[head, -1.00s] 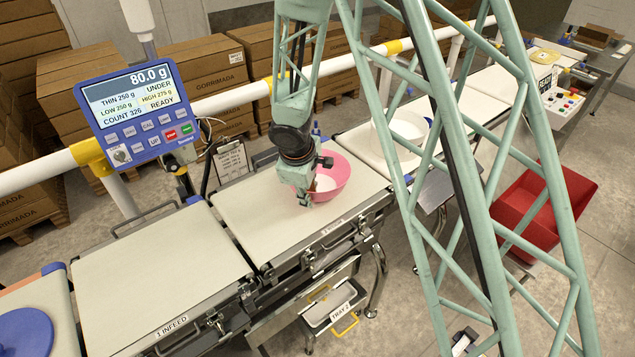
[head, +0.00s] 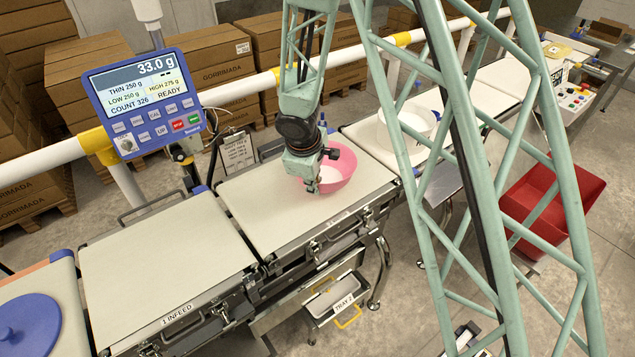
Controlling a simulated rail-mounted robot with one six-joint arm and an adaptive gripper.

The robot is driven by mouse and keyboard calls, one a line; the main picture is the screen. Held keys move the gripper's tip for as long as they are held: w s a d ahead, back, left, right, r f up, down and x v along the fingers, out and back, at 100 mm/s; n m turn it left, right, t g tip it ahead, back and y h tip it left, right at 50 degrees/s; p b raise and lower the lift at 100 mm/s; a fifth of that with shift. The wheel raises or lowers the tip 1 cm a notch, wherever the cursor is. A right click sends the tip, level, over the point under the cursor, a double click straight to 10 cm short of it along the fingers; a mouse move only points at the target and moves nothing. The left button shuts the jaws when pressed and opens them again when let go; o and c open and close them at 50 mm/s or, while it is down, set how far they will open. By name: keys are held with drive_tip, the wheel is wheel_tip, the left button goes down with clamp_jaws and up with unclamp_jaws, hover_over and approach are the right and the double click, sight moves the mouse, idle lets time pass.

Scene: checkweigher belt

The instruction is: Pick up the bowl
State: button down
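The pink bowl (head: 345,172) is at the right part of the middle belt section (head: 265,215), with a pale inside or content showing. My gripper (head: 313,187) points down at the bowl's near left rim and overlaps it in the head view. The fingers are small and partly hidden, but they appear closed on the rim. I cannot tell clearly whether the bowl's base touches the belt. The blue display (head: 142,100) reads 33.0 g.
A white round bowl-like thing (head: 408,122) stands on the belt section to the right, partly behind my arm's lattice. A red bin (head: 545,205) stands at right. A white rail (head: 235,92) and cartons (head: 205,65) are behind. The infeed belt (head: 160,260) is clear.

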drive_tip(key=shift+r, duration=0.15)
drive_tip(key=shift+r+p, duration=0.65)
drive_tip(key=shift+r, duration=1)
drive_tip(key=s+d+r+b, duration=0.1)
drive_tip(key=s+d+b, duration=0.5)
drive_tip(key=s+d, duration=0.3)
drive_tip(key=s, duration=0.4)
drive_tip(key=shift+s+r, duration=0.15)
